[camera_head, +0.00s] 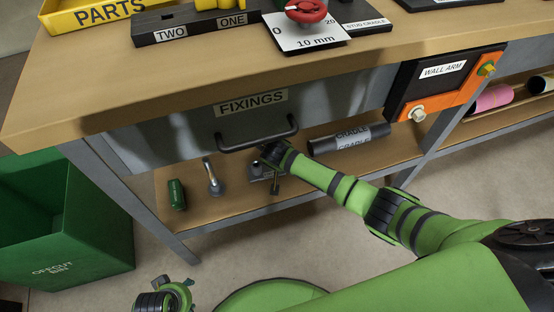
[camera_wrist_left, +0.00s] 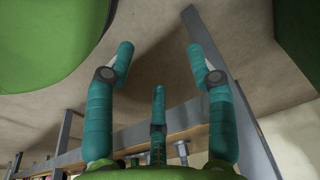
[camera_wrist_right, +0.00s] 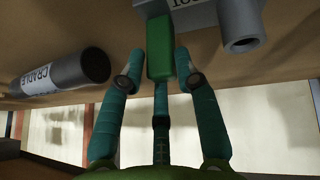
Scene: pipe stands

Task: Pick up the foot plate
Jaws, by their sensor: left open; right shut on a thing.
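My right gripper (camera_head: 272,154) is under the bench, below the FIXINGS handle and above the lower shelf. In the right wrist view the right gripper (camera_wrist_right: 160,66) has its fingers shut on both sides of a green block (camera_wrist_right: 160,40). A grey block (camera_wrist_right: 182,8) with a partly cut-off label, perhaps FOOT, is just beyond it. It looks like the foot plate; I cannot tell whether the green block is part of it. My left gripper (camera_head: 165,292) is at the bottom of the head view. In the left wrist view the left gripper (camera_wrist_left: 160,55) is open and empty.
On the lower shelf (camera_head: 240,205) are a dark CRADLE tube (camera_head: 350,140), a grey upright piece (camera_head: 212,180) and a green cylinder (camera_head: 176,194). The drawer handle (camera_head: 257,137) hangs close above the right gripper. A green offcut bin (camera_head: 60,225) stands at left.

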